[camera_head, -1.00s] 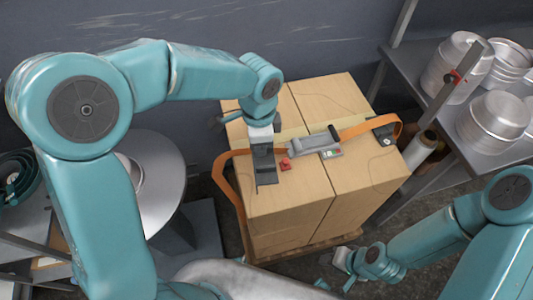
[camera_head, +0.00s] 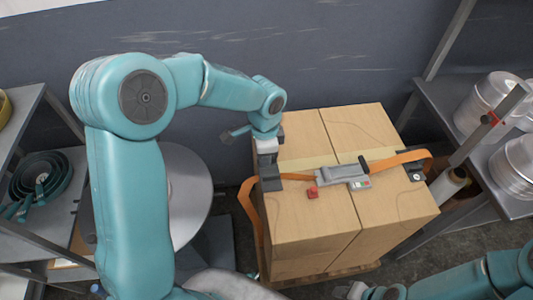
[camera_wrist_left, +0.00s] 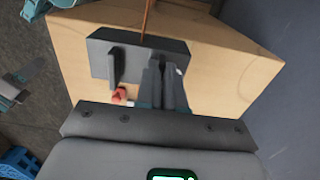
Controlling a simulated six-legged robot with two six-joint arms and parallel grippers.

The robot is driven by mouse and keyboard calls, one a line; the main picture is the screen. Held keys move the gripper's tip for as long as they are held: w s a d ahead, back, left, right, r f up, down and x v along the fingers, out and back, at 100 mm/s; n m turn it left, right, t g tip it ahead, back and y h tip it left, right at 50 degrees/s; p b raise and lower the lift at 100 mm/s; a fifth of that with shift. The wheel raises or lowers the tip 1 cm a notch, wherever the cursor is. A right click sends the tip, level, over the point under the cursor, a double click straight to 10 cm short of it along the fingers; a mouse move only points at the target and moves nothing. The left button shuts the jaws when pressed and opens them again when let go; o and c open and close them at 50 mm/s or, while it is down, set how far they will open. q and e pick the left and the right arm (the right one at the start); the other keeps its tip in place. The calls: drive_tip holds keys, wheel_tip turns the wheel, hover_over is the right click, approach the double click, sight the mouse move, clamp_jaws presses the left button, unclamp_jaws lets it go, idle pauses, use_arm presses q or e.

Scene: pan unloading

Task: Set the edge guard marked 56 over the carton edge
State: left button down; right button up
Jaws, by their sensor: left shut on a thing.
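The carton (camera_head: 315,215) stands with an orange strap (camera_head: 325,174) across its top. My left gripper (camera_head: 268,168) is at the carton's left top edge, shut on a dark grey edge guard (camera_head: 268,185). In the left wrist view the fingers (camera_wrist_left: 163,85) grip this guard (camera_wrist_left: 105,58), with the carton's cardboard (camera_wrist_left: 225,65) behind it. The guard lies at the edge by the strap; I cannot tell whether it is fully seated. No number is readable on it. My right gripper (camera_head: 350,291) is low at the bottom edge, too small and cut off to judge.
A grey strap tensioner (camera_head: 343,178) and a red piece (camera_head: 312,193) are on the carton top. Another dark guard (camera_head: 415,172) sits at the right edge. A shelf with metal pans (camera_head: 490,100) stands right; a round table (camera_head: 188,195) stands left.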

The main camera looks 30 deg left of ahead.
use_arm(q)
drive_tip(key=shift+f+b, duration=0.65)
drive_tip(key=shift+f, duration=0.3)
drive_tip(key=shift+f+b, duration=2.35)
drive_tip(key=shift+f, duration=0.65)
drive_tip(key=c, duration=1.2)
unclamp_jaws()
wheel_tip(320, 180, up, 16)
drive_tip(key=shift+r+p, duration=0.2)
drive_tip(key=shift+p, duration=0.9)
drive_tip(key=shift+s, duration=0.1)
